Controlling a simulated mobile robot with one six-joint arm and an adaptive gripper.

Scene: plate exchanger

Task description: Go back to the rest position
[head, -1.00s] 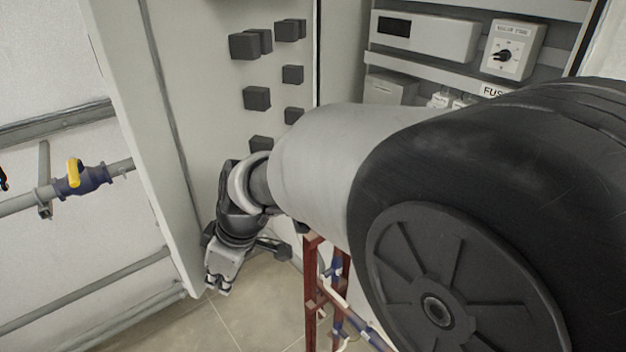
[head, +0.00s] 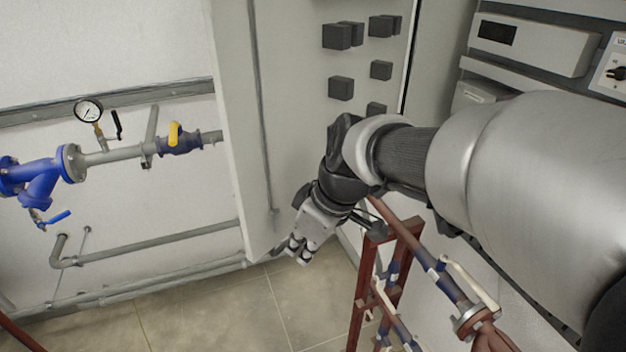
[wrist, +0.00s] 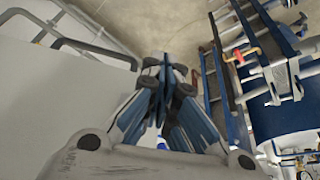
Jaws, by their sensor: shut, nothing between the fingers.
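My gripper (head: 298,250) hangs at the end of my arm in the middle of the head view, pointing down and a little left. It is in front of the lower edge of the open cabinet door and above the tiled floor. In the wrist view my gripper (wrist: 163,68) has its fingers together with nothing between them. It touches nothing that I can see.
The cabinet door (head: 285,120) stands behind my arm. A red frame (head: 362,290) with pipes (head: 450,285) stands just right of my gripper. Wall piping with a yellow-handled valve (head: 178,142) and a gauge (head: 88,110) is at left. The floor (head: 220,310) at lower left is mostly clear.

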